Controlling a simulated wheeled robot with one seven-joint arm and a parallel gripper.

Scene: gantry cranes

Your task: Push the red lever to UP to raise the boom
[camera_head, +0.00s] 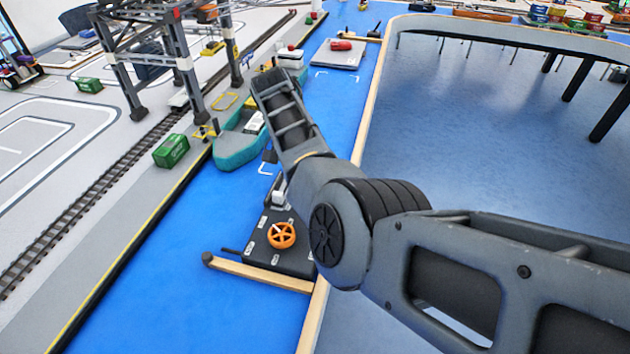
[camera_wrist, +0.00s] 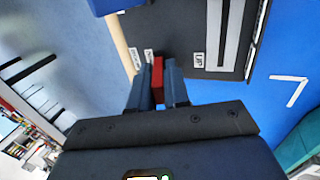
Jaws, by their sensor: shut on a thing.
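The red lever (camera_wrist: 157,72) stands upright in the picture in the wrist view, between the two dark fingers of my gripper (camera_wrist: 157,82). The fingers are shut on it. The lever belongs to a dark control panel (camera_wrist: 185,25). Small white labels lie beside it, one (camera_wrist: 199,60) to the right and two to the left; I cannot read them surely. In the head view the dark panel (camera_head: 262,258) with an orange wheel (camera_head: 281,235) lies left of my arm. My arm hides the lever there.
A gantry crane (camera_head: 160,45) stands over rails at the upper left. A teal boat (camera_head: 240,145) and a green container (camera_head: 171,150) lie near the quay edge. A wooden rail (camera_head: 262,275) borders the panel's near side. A blue strip of table is clear at lower left.

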